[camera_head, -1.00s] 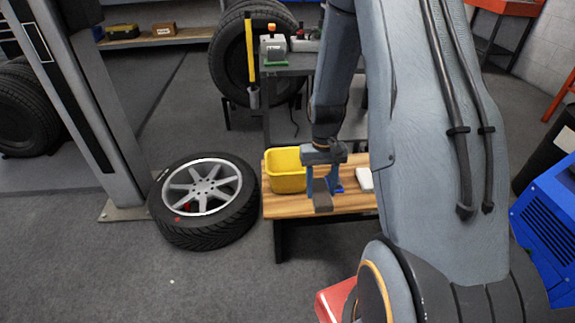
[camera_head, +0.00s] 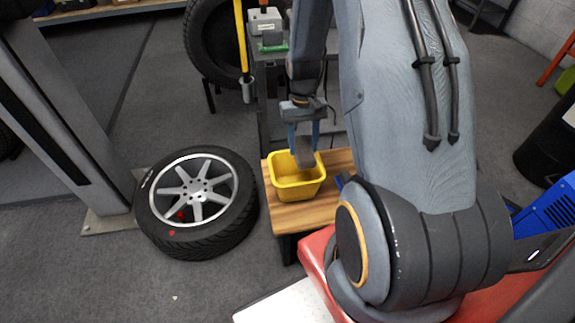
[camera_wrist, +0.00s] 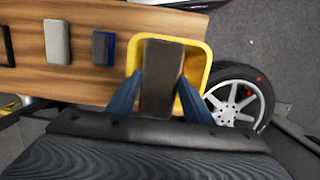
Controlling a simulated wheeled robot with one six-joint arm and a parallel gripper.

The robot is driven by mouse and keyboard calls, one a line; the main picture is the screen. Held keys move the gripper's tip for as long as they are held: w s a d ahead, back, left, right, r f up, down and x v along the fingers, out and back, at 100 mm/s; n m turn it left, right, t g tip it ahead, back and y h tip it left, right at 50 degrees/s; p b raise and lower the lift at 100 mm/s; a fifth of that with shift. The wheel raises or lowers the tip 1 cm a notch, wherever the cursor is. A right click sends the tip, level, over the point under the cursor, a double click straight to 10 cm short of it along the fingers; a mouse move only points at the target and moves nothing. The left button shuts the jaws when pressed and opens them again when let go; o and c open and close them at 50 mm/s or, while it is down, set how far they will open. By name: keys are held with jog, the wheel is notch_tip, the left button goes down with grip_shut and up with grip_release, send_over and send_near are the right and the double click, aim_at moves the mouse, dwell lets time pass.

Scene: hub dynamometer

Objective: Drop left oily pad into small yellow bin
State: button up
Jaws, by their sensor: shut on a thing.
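The small yellow bin (camera_head: 297,185) stands on the left part of the wooden bench top (camera_head: 303,215). It also shows in the wrist view (camera_wrist: 206,60). My gripper (camera_head: 304,150) is shut on a dark grey-brown oily pad (camera_head: 305,158), which hangs over the bin opening. In the wrist view the pad (camera_wrist: 161,78) sits between the blue fingers and covers much of the bin's opening. How far the pad is above the bin's floor is hard to tell.
In the wrist view a pale block (camera_wrist: 58,41) and a dark blue block (camera_wrist: 104,48) lie on the bench left of the bin. A wheel with a tyre (camera_head: 197,200) lies on the floor beside the bench. A grey post (camera_head: 65,115) stands farther left.

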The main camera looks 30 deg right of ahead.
jog(key=shift+w+f, duration=0.2)
jog(key=shift+w, duration=0.05)
notch_tip(320, 180, down, 6)
jog(key=b, duration=0.5)
jog(key=shift+r, duration=0.2)
jog(key=o, duration=1.1)
jog(key=shift+s, duration=0.1)
jog(key=r, duration=0.5)
jog(key=w+r, duration=0.1)
jog(key=r, duration=0.1)
jog(key=shift+d+r, duration=0.15)
jog(key=shift+d, duration=0.05)
jog(key=shift+w+r, duration=0.1)
jog(key=shift+r, duration=0.15)
